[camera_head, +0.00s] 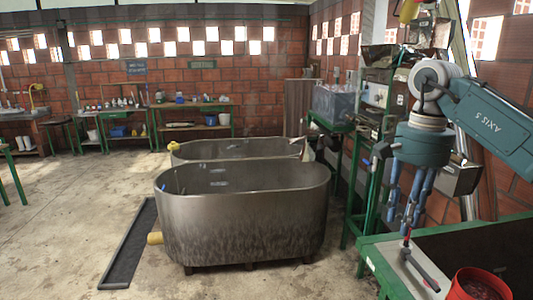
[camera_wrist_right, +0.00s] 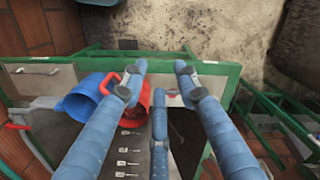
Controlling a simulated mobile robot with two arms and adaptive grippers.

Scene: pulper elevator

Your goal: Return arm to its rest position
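My right arm (camera_head: 488,118) comes in from the right in the head view. Its three-fingered blue gripper (camera_head: 408,205) points down above the corner of a green-edged table (camera_head: 384,268). In the right wrist view, the gripper (camera_wrist_right: 160,75) has its fingers spread, with nothing between them. A grey bar with a red end (camera_head: 420,268) lies below the fingertips in the head view; I cannot tell whether they touch it. My left gripper is in neither view.
A red bucket (camera_head: 478,286) stands on the table; the wrist view also shows a blue container (camera_wrist_right: 84,98). Large metal tubs (camera_head: 240,228) stand left of the table. A green-framed stand (camera_head: 350,185) is close behind the gripper. Open concrete floor (camera_head: 70,220) lies at left.

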